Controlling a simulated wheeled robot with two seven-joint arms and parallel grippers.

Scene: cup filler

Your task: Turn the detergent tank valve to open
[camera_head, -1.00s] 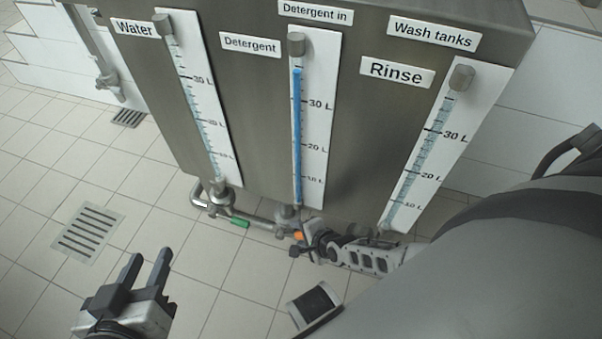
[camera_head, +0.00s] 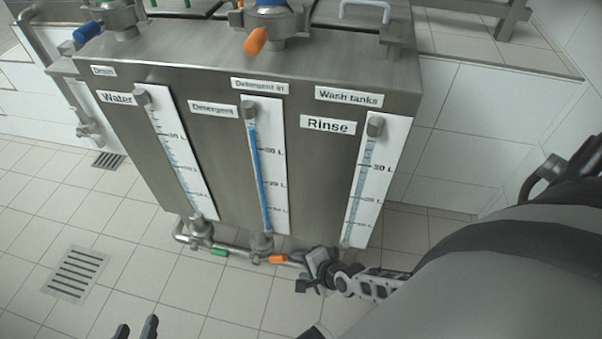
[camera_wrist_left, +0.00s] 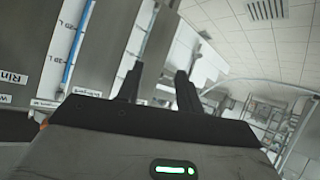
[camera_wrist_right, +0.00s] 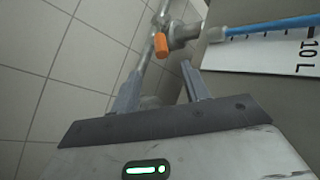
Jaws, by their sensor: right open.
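The detergent tank valve has an orange handle (camera_head: 279,259) at the foot of the blue-filled detergent gauge (camera_head: 262,180). The handle points right, roughly along the low pipe in the head view. My right gripper (camera_head: 305,271) is open and empty just right of the handle. In the right wrist view the orange handle (camera_wrist_right: 161,45) lies just beyond the two spread fingertips (camera_wrist_right: 160,70), apparently not held. My left gripper (camera_head: 136,325) is at the bottom edge, far from the valve. The left wrist view shows its fingers (camera_wrist_left: 158,75) apart and empty.
A green-handled valve (camera_head: 219,252) sits left on the same pipe. Another orange handle (camera_head: 255,40) and a blue handle (camera_head: 88,32) are on top of the steel tank (camera_head: 300,85). A floor drain (camera_head: 75,275) is at left, with clear tiles around it.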

